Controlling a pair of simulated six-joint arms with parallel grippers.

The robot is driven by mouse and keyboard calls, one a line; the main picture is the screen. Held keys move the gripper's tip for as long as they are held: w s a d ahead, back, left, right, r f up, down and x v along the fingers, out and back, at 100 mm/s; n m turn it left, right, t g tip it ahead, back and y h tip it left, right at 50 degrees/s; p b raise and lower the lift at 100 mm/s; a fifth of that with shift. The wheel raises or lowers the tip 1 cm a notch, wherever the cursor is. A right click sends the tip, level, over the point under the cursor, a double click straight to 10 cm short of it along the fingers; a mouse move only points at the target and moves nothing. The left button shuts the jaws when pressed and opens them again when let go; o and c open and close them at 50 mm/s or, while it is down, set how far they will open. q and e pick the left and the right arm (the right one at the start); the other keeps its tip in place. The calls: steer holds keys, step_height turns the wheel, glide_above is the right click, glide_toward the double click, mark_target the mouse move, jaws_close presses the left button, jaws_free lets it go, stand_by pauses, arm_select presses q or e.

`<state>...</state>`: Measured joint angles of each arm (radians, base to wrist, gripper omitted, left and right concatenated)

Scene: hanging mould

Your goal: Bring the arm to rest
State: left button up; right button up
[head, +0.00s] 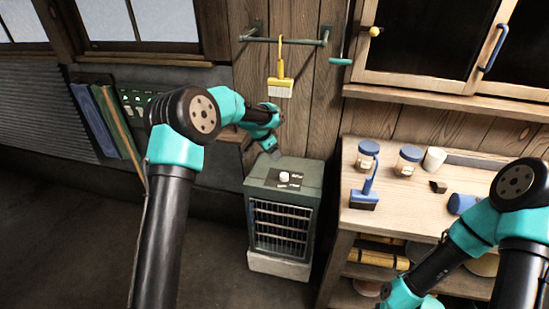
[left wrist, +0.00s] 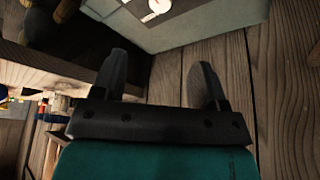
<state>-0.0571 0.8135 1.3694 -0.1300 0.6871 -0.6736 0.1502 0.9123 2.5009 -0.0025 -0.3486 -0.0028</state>
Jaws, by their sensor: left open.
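My left arm reaches in from the left in the head view. Its gripper (head: 272,152) is just above the back left of the green heater-like box (head: 285,230), in front of the plank wall. In the left wrist view, the two dark fingers (left wrist: 163,82) stand apart with nothing between them. The box (left wrist: 200,22) shows beyond them, with its white knob at the top edge. My right arm shows at the lower right of the head view, bent in front of the workbench (head: 405,215). Its gripper is outside the picture.
A yellow-handled brush (head: 280,83) hangs from a wall rail (head: 285,40). A blue brush (head: 365,192), lidded jars (head: 408,160), a white cup (head: 434,160) and a blue cylinder (head: 462,203) are on the workbench. A glazed cabinet (head: 440,85) is above. The floor at front left is clear.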

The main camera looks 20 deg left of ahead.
arm_select(q)
steer(key=shift+s+r, duration=0.15)
steer(key=shift+r, duration=0.2)
steer(key=s+f+n+g, duration=0.1)
steer(key=s+f+n, duration=0.4)
steer(key=s+f, duration=1.4)
steer(key=s+f+n, duration=0.2)
steer(key=s+f, duration=0.1)
steer(key=s, duration=0.8)
steer(key=s+f+n+g, duration=0.1)
steer(key=s+f+n, duration=0.2)
steer(key=s, duration=0.8)
steer(key=shift+s+d+f+n+g+h, duration=0.3)
steer(key=shift+d+f, duration=0.1)
steer(key=shift+f, duration=0.1)
